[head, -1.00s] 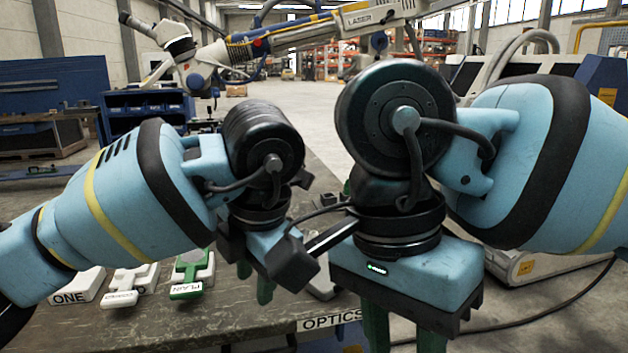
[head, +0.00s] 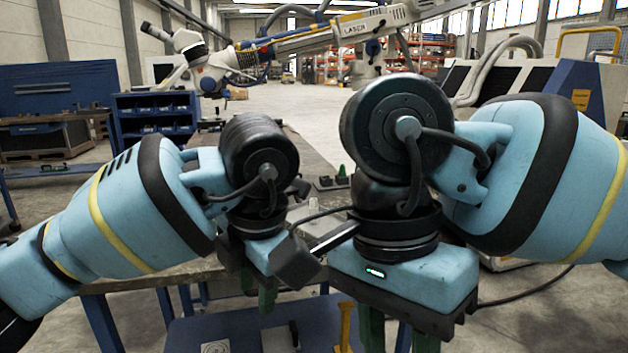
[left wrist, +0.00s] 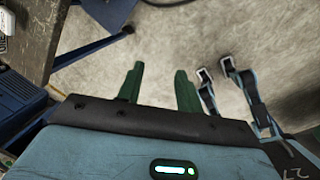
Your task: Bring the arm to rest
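The microscope arm (head: 300,52) is a long white boom marked LASER, reaching across the top of the head view. At its left end hangs the white microscope head (head: 215,72) with a dark-tipped eyepiece tube pointing up and left. Both grippers are well short of it, low in the foreground. My left gripper (left wrist: 160,69) is open and empty, its two green fingers apart over bare floor in the left wrist view. My right gripper (head: 398,338) has its green fingers apart with nothing visible between them; their tips are cut off by the frame. No rest or cradle is clearly identifiable.
The workbench (head: 180,278) lies behind my arms, its near edge showing; my arms hide much of its top. Below it is a blue shelf (head: 190,335) with a yellow item (head: 345,328). A blue cabinet (head: 155,115) stands left. Grey floor is open around.

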